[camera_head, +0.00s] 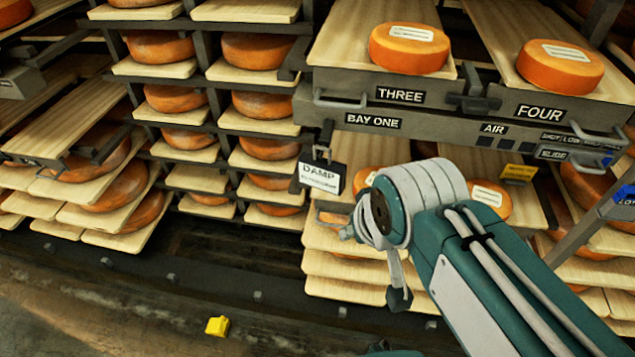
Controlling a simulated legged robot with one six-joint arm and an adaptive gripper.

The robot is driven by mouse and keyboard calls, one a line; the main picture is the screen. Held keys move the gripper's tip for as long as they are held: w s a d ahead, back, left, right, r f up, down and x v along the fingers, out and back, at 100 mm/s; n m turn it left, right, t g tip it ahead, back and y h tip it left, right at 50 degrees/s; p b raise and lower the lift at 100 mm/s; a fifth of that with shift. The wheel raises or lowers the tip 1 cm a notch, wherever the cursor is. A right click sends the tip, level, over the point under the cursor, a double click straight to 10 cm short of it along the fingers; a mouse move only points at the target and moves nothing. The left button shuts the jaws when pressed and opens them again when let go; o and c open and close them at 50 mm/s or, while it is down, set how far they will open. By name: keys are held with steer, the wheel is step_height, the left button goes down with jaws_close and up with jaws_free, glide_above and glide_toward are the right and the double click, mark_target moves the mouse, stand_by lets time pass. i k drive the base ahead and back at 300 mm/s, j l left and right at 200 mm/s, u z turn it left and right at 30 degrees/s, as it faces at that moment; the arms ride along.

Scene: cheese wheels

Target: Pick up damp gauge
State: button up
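The damp gauge (321,177) is a small white-faced box with a dark frame, marked DAMP. It hangs by a dark hook or handle from the left end of the BAY ONE rail. My teal and grey arm reaches in from the lower right. My gripper (393,275) is at the arm's end, below and to the right of the gauge and apart from it in the picture. Only a thin grey part with a dark tip shows clearly. The wrist hides much of the rest, so its opening is unclear.
The BAY ONE rail (450,128) carries boards marked THREE and FOUR, with orange cheese wheels (409,48) on top. Racks of cheeses (268,147) stand behind and left. A yellow block (217,326) lies on the floor.

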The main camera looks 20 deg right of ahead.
mark_target(324, 173)
steer(key=j+z, duration=0.1)
steer(key=z, duration=0.8)
steer(key=j+z, duration=0.1)
steer(key=z, duration=0.4)
steer(key=k+j, duration=0.2)
steer(key=j, duration=0.2)
steer(key=k+j, duration=0.15)
steer(key=j, duration=0.25)
steer(key=k+j, duration=0.2)
steer(key=j, duration=0.15)
steer(key=k+j+z, duration=0.1)
steer(key=j, duration=0.3)
steer(key=k, duration=0.1)
